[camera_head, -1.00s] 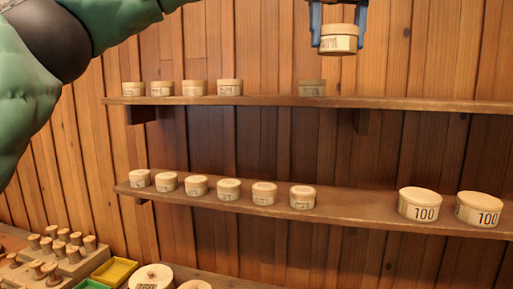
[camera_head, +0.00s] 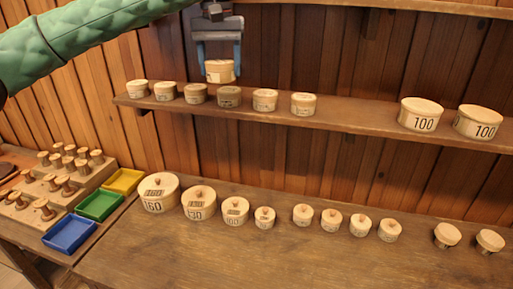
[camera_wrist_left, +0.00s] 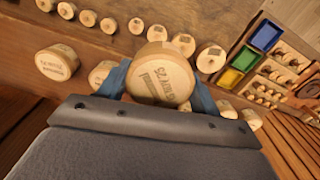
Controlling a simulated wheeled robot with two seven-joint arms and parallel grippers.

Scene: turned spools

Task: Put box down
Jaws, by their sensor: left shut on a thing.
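My left gripper (camera_head: 219,66) hangs with its blue fingers pointing down, shut on a small round pale wooden box (camera_head: 219,71). The held box is upright, in the air just above the row of boxes on the wall shelf (camera_head: 340,119). In the left wrist view the held box (camera_wrist_left: 163,80) fills the space between the blue fingers, and its lid carries printed text. It overlaps the region above the third box (camera_head: 196,93) and the darker fourth box (camera_head: 229,96); I cannot tell its exact depth. My right gripper is not in view.
Several similar small boxes line the shelf's left half; two larger boxes marked 100 (camera_head: 421,114) stand at its right, with a bare stretch between. Lidded round boxes (camera_head: 160,193) stand on the bench below. Yellow, green and blue trays (camera_head: 69,233) and spools are at left.

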